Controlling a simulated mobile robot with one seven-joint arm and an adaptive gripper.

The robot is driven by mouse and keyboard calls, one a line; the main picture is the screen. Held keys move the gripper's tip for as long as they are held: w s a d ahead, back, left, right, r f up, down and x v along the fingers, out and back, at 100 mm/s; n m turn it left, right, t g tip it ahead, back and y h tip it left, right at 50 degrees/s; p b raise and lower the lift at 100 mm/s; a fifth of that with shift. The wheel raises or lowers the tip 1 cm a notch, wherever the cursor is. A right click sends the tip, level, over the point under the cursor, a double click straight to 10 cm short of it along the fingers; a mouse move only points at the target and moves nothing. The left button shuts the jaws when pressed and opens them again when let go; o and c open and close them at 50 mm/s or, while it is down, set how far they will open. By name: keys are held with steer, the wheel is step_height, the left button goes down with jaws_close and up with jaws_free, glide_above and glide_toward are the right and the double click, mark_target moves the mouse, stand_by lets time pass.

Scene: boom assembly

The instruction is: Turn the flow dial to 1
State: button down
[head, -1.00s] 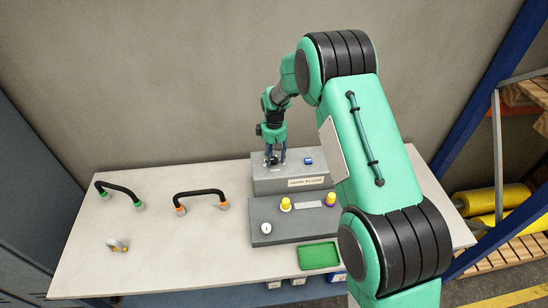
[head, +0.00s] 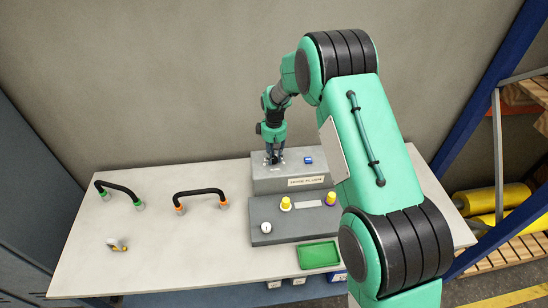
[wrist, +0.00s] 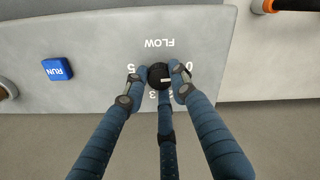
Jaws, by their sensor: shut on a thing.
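The flow dial (wrist: 159,75) is a round black knob on the grey panel, under the upside-down word FLOW in the wrist view. A 0 shows at its right and a 5 at its left; other numbers are partly hidden by my fingers. A small white mark shows on the dial, but I cannot tell which number it points to. My gripper (wrist: 159,88) has its blue fingers around the dial and is shut on it. In the head view my gripper (head: 274,159) points down at the raised grey box (head: 262,184), and the dial is mostly hidden.
A blue RUN button (wrist: 57,69) sits beside the dial. A green tray (head: 319,255) and black hoses (head: 200,193) lie on the table (head: 160,258).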

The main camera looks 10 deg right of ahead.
mark_target(274, 158)
steer(key=m+b, duration=0.1)
steer(key=m, duration=0.1)
steer(key=shift+m, duration=0.3)
steer(key=m+b, duration=0.1)
steer(key=m, duration=0.3)
stand_by(0.5)
steer(key=c, duration=1.4)
jaws_free()
steer(key=shift+r, duration=0.15)
step_height(274, 158, up, 12)
